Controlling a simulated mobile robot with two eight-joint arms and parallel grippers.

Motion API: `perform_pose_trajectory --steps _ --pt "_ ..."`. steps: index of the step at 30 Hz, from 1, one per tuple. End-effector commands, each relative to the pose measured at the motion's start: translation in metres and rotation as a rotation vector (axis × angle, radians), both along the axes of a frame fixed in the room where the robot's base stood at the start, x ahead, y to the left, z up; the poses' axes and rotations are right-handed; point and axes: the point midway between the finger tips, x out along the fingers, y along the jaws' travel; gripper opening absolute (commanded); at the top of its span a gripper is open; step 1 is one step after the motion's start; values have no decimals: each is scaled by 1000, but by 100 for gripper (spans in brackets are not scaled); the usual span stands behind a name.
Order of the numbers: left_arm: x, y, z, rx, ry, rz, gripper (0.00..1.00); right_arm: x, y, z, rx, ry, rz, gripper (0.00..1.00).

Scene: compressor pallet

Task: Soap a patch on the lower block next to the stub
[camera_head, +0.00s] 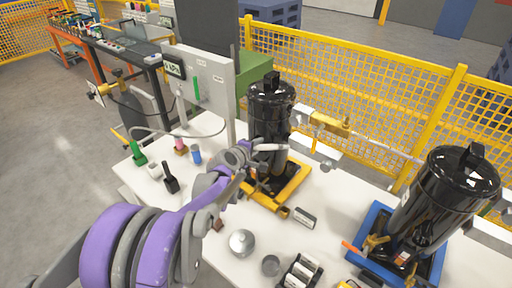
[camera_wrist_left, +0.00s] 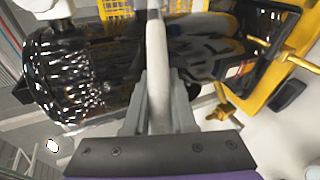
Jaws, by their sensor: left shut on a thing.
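My left gripper (camera_head: 250,150) is in front of the black compressor (camera_head: 270,110), which stands in a yellow frame (camera_head: 283,195). The gripper is shut on a pale, slender tool (camera_head: 270,147) whose far end points toward the compressor's side. In the left wrist view the tool (camera_wrist_left: 158,75) stands upright between the two fingers (camera_wrist_left: 158,110), with the dark compressor body (camera_wrist_left: 75,80) behind it. Brass fittings (camera_wrist_left: 222,107) show to the right there. I cannot tell which part is the lower block or the stub, or whether the tool touches anything. My right gripper is out of view.
A second black compressor (camera_head: 445,200) stands in a blue frame (camera_head: 437,270) at the right. A panel (camera_head: 205,80) and yellow fence (camera_head: 390,95) stand behind.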

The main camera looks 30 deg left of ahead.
Motion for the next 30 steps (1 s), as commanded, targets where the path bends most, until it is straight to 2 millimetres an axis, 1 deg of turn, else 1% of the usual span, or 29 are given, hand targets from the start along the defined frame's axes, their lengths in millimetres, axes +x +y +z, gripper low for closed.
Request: perform_pose_trajectory --steps 16,30 --pt "1 0 0 0 0 0 0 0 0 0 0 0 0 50" --pt "10 -1 0 2 1 -1 0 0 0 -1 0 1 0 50"
